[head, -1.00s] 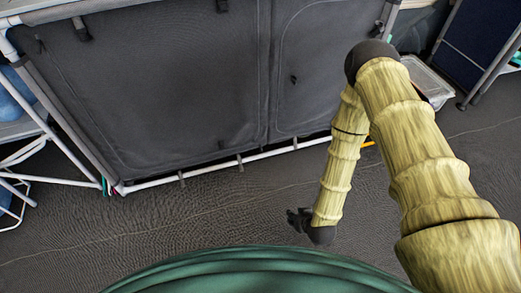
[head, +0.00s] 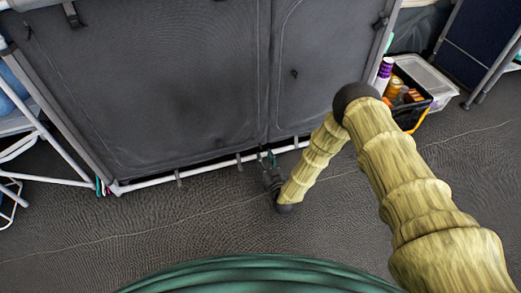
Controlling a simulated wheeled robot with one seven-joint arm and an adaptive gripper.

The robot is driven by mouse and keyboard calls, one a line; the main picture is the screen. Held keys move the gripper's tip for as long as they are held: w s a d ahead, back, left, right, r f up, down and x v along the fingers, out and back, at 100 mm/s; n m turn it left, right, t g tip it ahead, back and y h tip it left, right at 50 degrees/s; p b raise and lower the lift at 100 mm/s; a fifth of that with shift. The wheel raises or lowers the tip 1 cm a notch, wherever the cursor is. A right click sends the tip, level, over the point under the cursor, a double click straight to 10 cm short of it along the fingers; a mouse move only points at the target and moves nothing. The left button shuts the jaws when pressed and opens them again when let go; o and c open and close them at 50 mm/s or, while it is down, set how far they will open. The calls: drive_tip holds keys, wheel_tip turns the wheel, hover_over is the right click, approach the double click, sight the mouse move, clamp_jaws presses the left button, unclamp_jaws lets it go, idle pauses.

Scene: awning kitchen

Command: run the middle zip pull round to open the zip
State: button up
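The dark grey fabric cupboard (head: 150,85) fills the upper part of the head view. A pale zip line arches round its right-hand door panel (head: 325,75), and a vertical seam runs down beside it. A small dark tab (head: 294,73) hangs on the right panel; I cannot tell whether it is the middle zip pull. My gripper (head: 266,156) is low, by the cupboard's bottom edge near the foot of the vertical seam. Its two teal fingertips stand apart with nothing visible between them. Whether they touch the fabric or a pull is too small to tell.
A white rail (head: 210,168) runs along the cupboard's foot. A black crate of bottles and jars (head: 408,100) and a clear plastic box (head: 432,82) stand at the right. White folding legs (head: 40,175) stand at the left. The dark floor (head: 160,220) in front is clear.

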sight(261, 147)
drive_tip(key=b+x, duration=0.2)
drive_tip(key=x, duration=0.4)
drive_tip(key=shift+w+b, duration=0.2)
drive_tip(key=shift+b, duration=0.1)
clamp_jaws()
